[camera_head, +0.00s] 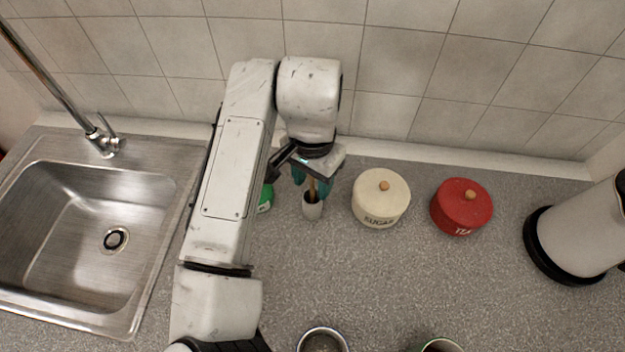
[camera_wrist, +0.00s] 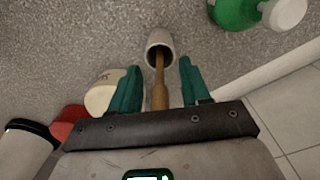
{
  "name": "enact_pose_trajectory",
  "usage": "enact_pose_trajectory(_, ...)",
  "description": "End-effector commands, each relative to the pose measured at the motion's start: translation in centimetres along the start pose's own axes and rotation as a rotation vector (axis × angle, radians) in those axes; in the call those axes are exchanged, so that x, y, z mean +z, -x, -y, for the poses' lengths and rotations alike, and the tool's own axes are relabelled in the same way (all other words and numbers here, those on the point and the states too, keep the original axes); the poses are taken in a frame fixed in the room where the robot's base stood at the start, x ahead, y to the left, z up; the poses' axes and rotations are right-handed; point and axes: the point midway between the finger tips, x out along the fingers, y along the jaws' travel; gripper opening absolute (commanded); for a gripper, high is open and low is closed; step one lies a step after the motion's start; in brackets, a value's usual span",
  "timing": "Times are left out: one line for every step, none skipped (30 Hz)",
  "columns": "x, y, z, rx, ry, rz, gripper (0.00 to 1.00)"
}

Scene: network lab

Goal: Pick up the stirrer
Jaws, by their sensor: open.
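The stirrer (camera_wrist: 160,88) is a brown wooden stick standing in a small white cup (camera_wrist: 160,39). It also shows in the head view (camera_head: 312,188), rising from the cup (camera_head: 312,209) on the counter. My gripper (camera_wrist: 158,75) has teal fingers and is open, with one finger on each side of the stirrer. A gap shows between the stirrer and each finger in the wrist view. In the head view my gripper (camera_head: 312,182) is above the cup, and my arm partly hides the area behind it.
A cream sugar canister (camera_head: 381,203) stands close to the right of the cup, with a red tea canister (camera_head: 460,208) beyond. A green bottle (camera_wrist: 234,12) is on the other side. A kettle (camera_head: 580,235) stands far right, a sink (camera_head: 60,240) left.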

Motion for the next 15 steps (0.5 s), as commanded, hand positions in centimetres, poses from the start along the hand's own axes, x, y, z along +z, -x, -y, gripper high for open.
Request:
enact_pose_trajectory(0.01, -0.21, 0.02, 0.0, 0.0, 0.0, 0.47)
enact_pose_trajectory(0.0, -0.31, 0.02, 0.0, 0.0, -0.001, 0.47)
enact_pose_trajectory(-0.01, -0.39, 0.02, -0.001, 0.0, -0.001, 0.47)
enact_pose_trajectory(-0.01, -0.42, 0.02, -0.001, 0.0, -0.001, 0.47)
enact_pose_trajectory(-0.02, -0.43, 0.02, -0.001, 0.0, -0.001, 0.47)
enact_pose_trajectory(-0.02, -0.42, 0.02, -0.001, 0.0, -0.001, 0.47)
enact_pose_trajectory(-0.02, -0.42, 0.02, -0.001, 0.0, -0.001, 0.47)
enact_pose_trajectory(-0.02, -0.41, 0.01, -0.001, 0.0, -0.001, 0.47)
enact_pose_trajectory(-0.02, -0.41, 0.01, -0.001, 0.0, -0.001, 0.44)
enact_pose_trajectory(-0.02, -0.4, 0.01, -0.001, 0.0, -0.001, 0.41)
enact_pose_trajectory(-0.02, -0.4, 0.01, -0.001, 0.0, -0.001, 0.38)
enact_pose_trajectory(-0.02, -0.39, 0.01, -0.001, 0.0, -0.001, 0.34)
enact_pose_trajectory(-0.02, -0.39, 0.01, -0.001, 0.0, -0.001, 0.31)
enact_pose_trajectory(-0.02, -0.39, 0.01, -0.001, 0.0, -0.001, 0.28)
enact_pose_trajectory(-0.02, -0.38, 0.01, -0.001, 0.0, -0.001, 0.25)
